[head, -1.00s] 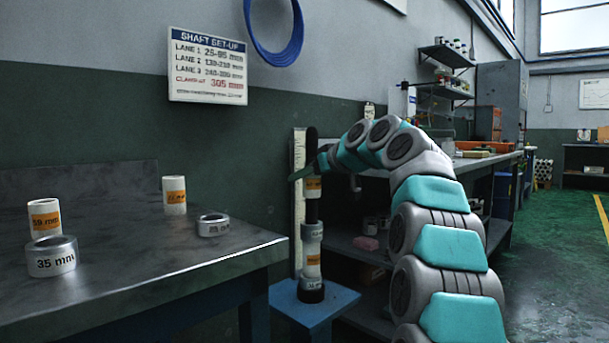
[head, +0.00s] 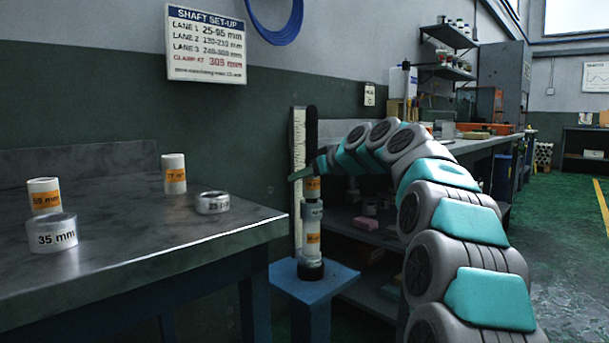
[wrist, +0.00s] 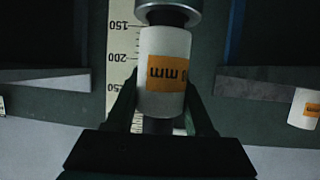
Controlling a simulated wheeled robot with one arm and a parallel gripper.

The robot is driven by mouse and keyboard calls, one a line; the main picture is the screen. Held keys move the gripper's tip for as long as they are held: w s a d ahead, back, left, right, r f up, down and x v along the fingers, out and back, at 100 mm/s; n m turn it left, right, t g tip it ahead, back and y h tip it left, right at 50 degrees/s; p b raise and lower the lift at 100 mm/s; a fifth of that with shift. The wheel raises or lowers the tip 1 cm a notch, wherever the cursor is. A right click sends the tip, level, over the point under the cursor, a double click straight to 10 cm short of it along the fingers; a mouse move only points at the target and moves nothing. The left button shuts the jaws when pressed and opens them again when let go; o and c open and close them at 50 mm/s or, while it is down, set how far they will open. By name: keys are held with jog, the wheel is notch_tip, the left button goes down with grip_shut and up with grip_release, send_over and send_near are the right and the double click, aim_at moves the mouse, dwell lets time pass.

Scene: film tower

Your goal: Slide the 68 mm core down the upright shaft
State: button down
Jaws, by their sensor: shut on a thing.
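The upright black shaft (head: 311,125) stands on a blue stand (head: 335,279). My gripper (head: 305,177) is shut on a white core (head: 313,189) with an orange label, high on the shaft. The core is around the shaft; its number is not fully readable. The wrist view, upside down, shows my gripper (wrist: 160,105) with a finger on each side of the core (wrist: 163,50). A short dark stretch of shaft shows between it and a silver collar (wrist: 168,6). In the head view that silver piece (head: 312,213) sits above another orange-labelled white core (head: 312,240).
A white scale (head: 298,190) stands upright just behind the shaft. The metal table (head: 130,265) at left holds a 35 mm ring (head: 52,233), a smaller ring (head: 212,202) and two white cores (head: 43,195) (head: 174,174). Shelving and a bench stand behind my arm.

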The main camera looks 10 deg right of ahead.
jog(key=shift+c, duration=1)
grip_release()
jog(key=shift+s, duration=0.1)
jog(key=v, duration=0.7)
jog(key=shift+s+d+r+p, duration=0.2)
jog(key=shift+s+p, duration=0.05)
jog(key=shift+p, duration=0.05)
